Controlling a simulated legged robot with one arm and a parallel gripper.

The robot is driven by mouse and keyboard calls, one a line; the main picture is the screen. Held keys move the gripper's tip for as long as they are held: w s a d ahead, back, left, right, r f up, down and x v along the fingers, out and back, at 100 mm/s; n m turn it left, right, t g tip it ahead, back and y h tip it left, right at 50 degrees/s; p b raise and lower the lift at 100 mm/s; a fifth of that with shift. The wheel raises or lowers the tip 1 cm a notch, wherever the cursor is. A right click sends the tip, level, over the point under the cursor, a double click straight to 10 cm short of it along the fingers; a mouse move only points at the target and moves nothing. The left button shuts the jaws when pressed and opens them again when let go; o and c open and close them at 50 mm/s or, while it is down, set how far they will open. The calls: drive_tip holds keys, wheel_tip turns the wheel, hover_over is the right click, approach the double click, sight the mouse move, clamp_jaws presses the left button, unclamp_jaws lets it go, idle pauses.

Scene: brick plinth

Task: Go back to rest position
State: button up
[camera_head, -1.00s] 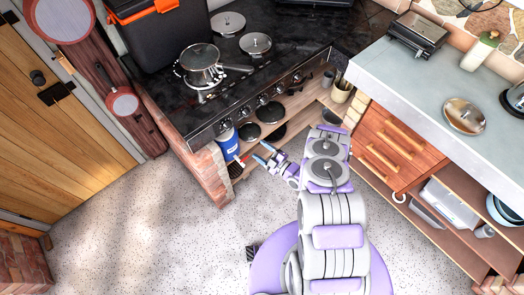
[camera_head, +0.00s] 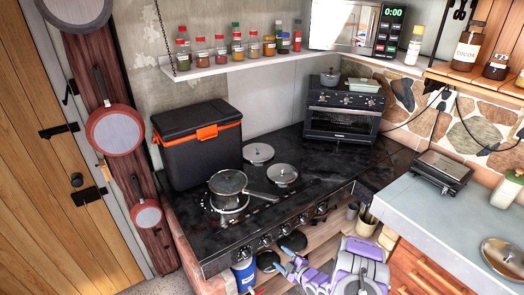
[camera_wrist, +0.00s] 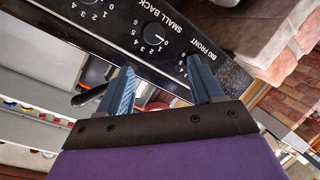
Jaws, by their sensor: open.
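My gripper (camera_head: 289,262) is low in the head view, in front of the stove's open shelf and below the knob panel. In the wrist view, my gripper (camera_wrist: 164,68) has its two blue fingers spread apart with nothing between them. The stove's black control panel (camera_wrist: 120,28) with white dial markings fills the upper part of the wrist view, behind the fingertips. I cannot tell whether the fingers touch it. My arm's purple and grey links (camera_head: 358,270) are partly cut off by the bottom edge of the head view.
A lidded pot (camera_head: 228,183) stands on the black stovetop (camera_head: 290,205), beside a black cooler box (camera_head: 195,155). A blue container (camera_head: 244,275) is on the shelf below, left of my gripper. A grey counter (camera_head: 440,215) is at right. A wooden door (camera_head: 50,150) is at left.

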drive_tip(key=w+d+r+m+g+h+b, duration=0.1)
drive_tip(key=d+r+m+g+h, duration=0.15)
drive_tip(key=r, duration=0.55)
drive_tip(key=w+d+r+m+g+h+b, duration=0.1)
drive_tip(key=w+d+r+m+h+b, duration=0.2)
drive_tip(key=r, duration=0.4)
drive_tip(key=s+d+r+m+g+h, duration=0.2)
drive_tip(key=s+r+h, duration=0.1)
drive_tip(key=s+r, duration=0.45)
drive_tip(key=s+r+m+g+b, duration=0.1)
drive_tip(key=s+r+m+g, duration=0.1)
drive_tip(key=s, duration=1.2)
drive_tip(key=s+a+r+m+g+b, duration=0.1)
drive_tip(key=s+r+m+g, duration=0.2)
drive_tip(key=s, duration=1.2)
drive_tip(key=s+a+r+m+g+b, duration=0.1)
drive_tip(key=s+r, duration=0.5)
drive_tip(key=s, duration=0.9)
drive_tip(key=m+g+b, duration=0.1)
drive_tip(key=m+g, duration=0.1)
drive_tip(key=m, duration=0.1)
drive_tip(key=shift+a+r+h, duration=0.15)
drive_tip(key=shift+r+h, duration=0.05)
drive_tip(key=shift+h, duration=0.15)
